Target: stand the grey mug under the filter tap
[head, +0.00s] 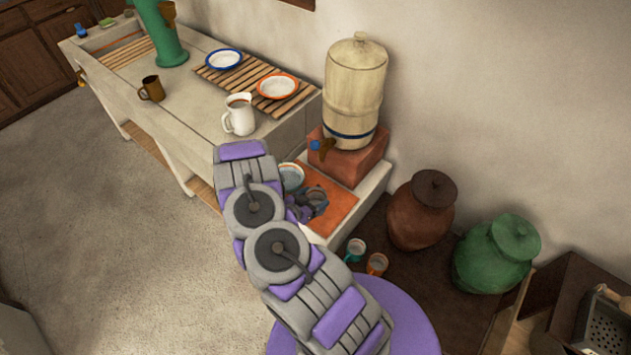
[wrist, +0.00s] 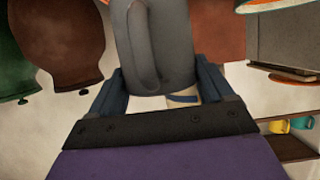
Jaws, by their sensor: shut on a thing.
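The grey mug (wrist: 165,45) fills the upper middle of the wrist view, its handle toward the camera. My gripper (wrist: 163,78) is shut on it, with a dark finger on each side. In the head view my gripper (head: 304,206) is over the orange tiled ledge (head: 339,205), in front of and below the filter tap (head: 322,149); the mug is hard to separate from the fingers there. The tap is on the cream water filter (head: 354,88), which stands on a red block (head: 349,160). I cannot tell whether the mug touches the ledge.
A pale bowl (head: 291,177) is close to my gripper on the left. A white jug (head: 239,115), a brown mug (head: 152,89) and two plates are on the counter. Two small cups (head: 355,250) and brown (head: 421,212) and green (head: 496,253) jars stand at lower right.

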